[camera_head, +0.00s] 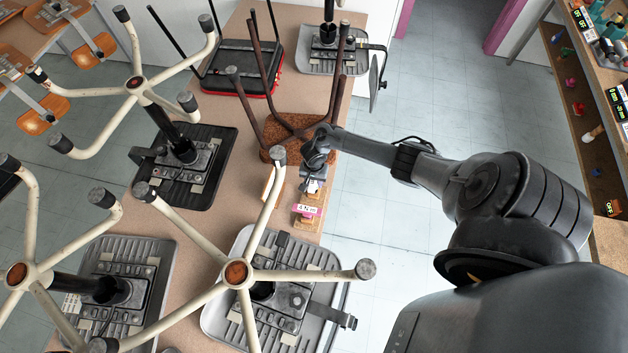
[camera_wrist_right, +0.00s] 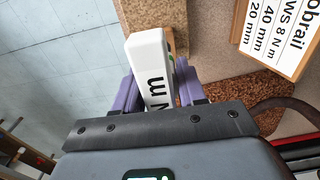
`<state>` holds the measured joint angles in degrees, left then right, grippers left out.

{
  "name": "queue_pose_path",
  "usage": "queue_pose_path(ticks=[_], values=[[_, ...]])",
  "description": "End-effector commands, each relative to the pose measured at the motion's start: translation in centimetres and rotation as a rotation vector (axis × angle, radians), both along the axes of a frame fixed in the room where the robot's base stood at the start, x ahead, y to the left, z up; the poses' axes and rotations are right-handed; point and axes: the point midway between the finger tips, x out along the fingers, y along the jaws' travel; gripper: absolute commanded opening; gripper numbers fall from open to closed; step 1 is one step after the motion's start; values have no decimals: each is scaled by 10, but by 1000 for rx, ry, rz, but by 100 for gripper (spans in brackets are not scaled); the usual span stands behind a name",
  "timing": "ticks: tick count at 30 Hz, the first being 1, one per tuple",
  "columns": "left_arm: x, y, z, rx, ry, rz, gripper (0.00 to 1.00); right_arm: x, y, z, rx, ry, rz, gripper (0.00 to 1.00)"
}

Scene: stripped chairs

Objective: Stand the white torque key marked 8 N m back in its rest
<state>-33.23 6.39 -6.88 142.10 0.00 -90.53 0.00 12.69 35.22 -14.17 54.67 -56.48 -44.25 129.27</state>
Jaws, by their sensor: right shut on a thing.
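The white torque key (camera_wrist_right: 150,65) is between the purple fingers of my right gripper (camera_wrist_right: 157,88) in the right wrist view. Its visible print reads "N m"; the figure is hidden by the gripper. In the head view my right gripper (camera_head: 314,181) is shut on the white key above the table's right edge. A light wooden piece (camera_wrist_right: 178,32), perhaps part of the rest, shows behind the key; I cannot tell if they touch. In the head view a pink key with a white label (camera_head: 307,210) stands on a wooden block (camera_head: 306,224) just below the gripper. My left gripper is out of view.
A wooden-edged card (camera_wrist_right: 272,35) reading "WS 8 N m, 40 mm, 20 mm" stands close by. Upturned chair bases with cream legs (camera_head: 262,215) crowd the table (camera_head: 190,227). A brown-legged chair (camera_head: 290,133) lies just beyond the gripper. Open floor (camera_head: 390,90) is at right.

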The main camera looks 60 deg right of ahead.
Motion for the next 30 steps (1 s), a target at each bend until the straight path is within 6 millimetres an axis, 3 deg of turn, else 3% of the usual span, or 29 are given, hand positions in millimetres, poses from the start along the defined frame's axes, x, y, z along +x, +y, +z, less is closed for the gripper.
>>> queue_pose_path(ticks=[30], values=[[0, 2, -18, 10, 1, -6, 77, 1, 0, -30, 0, -1, 0, 0]])
